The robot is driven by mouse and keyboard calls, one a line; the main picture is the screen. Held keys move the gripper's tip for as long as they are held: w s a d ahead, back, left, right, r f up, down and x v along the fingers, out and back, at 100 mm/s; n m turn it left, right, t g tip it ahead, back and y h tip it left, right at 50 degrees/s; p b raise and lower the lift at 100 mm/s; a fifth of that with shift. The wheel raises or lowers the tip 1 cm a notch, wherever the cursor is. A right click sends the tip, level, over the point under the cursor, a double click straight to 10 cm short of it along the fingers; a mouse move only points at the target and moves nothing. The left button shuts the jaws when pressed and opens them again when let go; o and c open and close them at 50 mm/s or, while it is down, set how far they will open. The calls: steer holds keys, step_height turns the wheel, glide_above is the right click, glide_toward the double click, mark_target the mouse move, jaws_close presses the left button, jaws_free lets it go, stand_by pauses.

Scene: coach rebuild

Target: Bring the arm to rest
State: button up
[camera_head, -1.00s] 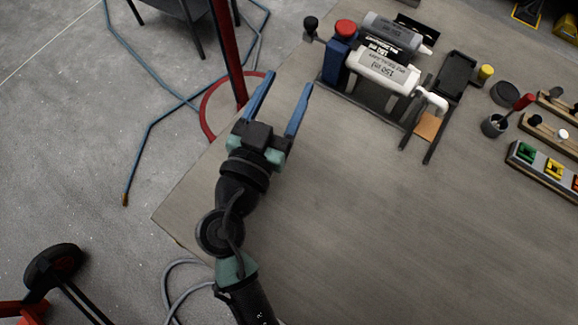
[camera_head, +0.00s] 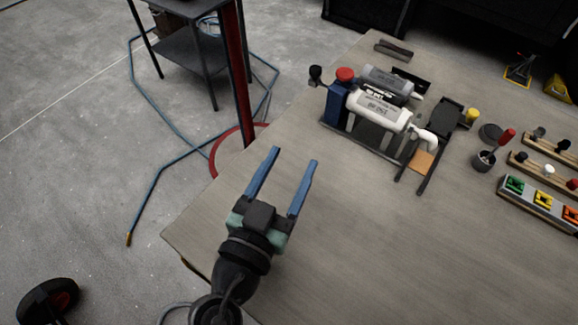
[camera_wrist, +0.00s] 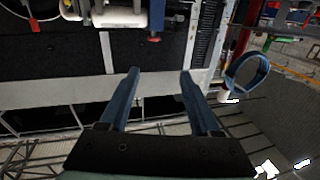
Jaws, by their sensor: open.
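My gripper (camera_head: 282,180) is open and empty, with two blue fingers spread apart. In the head view it is above the left corner area of the wooden table (camera_head: 330,240), left of and apart from the device with grey and white cylinders (camera_head: 377,110). The wrist view also shows my gripper (camera_wrist: 160,80) with nothing between its fingers. Part of the arm is cut off at the bottom of the head view.
A red post (camera_head: 241,90) stands beside the table's left edge, close to the gripper. A cup with a red-handled tool (camera_head: 484,160) and a block rack (camera_head: 540,202) lie to the right. The table's front middle is clear.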

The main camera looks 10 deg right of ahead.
steer(key=w+a+r+n+t+y+p, duration=0.1)
steer(key=w+r+t+y, duration=0.15)
steer(key=r, duration=1.05)
steer(key=w+a+r+t+y+p, duration=0.15)
steer(key=w+r, duration=0.25)
steer(key=r, duration=0.8)
steer(key=s+a+r+n+t+y, duration=0.1)
steer(key=s+r+t, duration=0.3)
steer(key=r, duration=0.7)
steer(key=s+a+r+n+t+y, duration=0.1)
steer(key=s+r+n+t+y, duration=0.3)
steer(key=r, duration=0.8)
steer(key=shift+s+n+p, duration=0.3)
steer(key=shift+s+p, duration=0.15)
steer(key=shift+s, duration=0.4)
steer(key=shift+a, duration=0.1)
